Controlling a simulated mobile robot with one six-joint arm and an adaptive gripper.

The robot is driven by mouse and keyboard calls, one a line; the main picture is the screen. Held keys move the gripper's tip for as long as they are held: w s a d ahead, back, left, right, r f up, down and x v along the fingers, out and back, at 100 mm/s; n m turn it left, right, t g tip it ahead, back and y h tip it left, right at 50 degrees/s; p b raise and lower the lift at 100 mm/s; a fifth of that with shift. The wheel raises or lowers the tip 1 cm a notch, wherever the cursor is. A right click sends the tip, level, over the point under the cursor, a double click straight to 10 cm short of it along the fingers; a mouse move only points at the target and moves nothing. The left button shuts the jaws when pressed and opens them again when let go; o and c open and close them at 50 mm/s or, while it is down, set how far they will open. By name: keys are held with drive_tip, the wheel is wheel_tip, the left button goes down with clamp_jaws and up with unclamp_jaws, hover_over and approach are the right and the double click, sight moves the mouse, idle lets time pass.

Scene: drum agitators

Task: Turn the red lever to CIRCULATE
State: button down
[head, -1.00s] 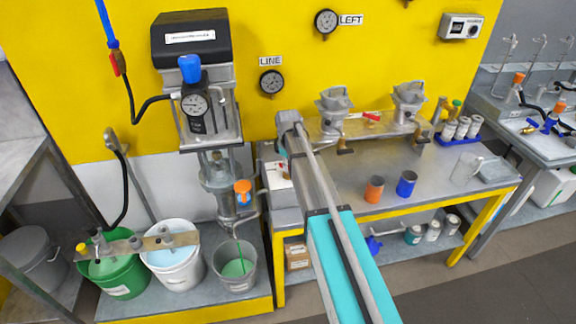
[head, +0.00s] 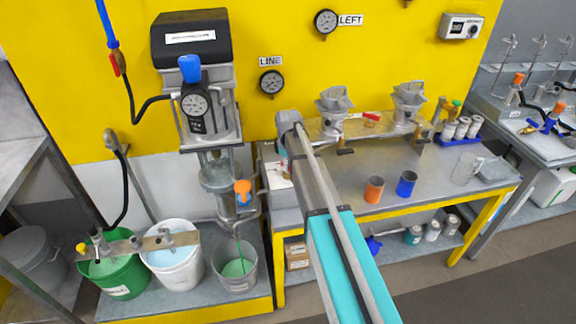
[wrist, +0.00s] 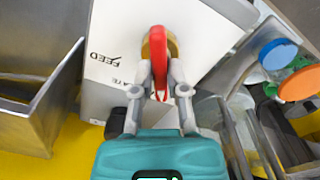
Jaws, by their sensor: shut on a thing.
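The red lever (wrist: 158,45) shows in the wrist view, mounted on a brass-coloured hub on a white plate (wrist: 115,25). The plate carries a FEED label (wrist: 101,57) and a second label (wrist: 122,79), of which only the last letters show. My gripper (wrist: 160,88) is shut on the red lever, one finger on each side. In the head view my arm covers the gripper and the lever; only part of the white box (head: 272,180) shows beside it, at the left end of the bench.
Left of the box stands the pump (head: 218,175) with an orange knob (head: 243,187). An orange cup (head: 374,189) and a blue cup (head: 406,183) stand on the bench (head: 340,205). Another red lever (head: 371,117) sits on the manifold behind. Buckets stand at lower left.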

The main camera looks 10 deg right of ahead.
drive_tip(key=m, duration=0.5)
drive_tip(key=shift+m, duration=0.4)
drive_tip(key=c, duration=0.7)
unclamp_jaws()
drive_tip(key=shift+o, duration=0.2)
drive_tip(key=shift+n, duration=0.5)
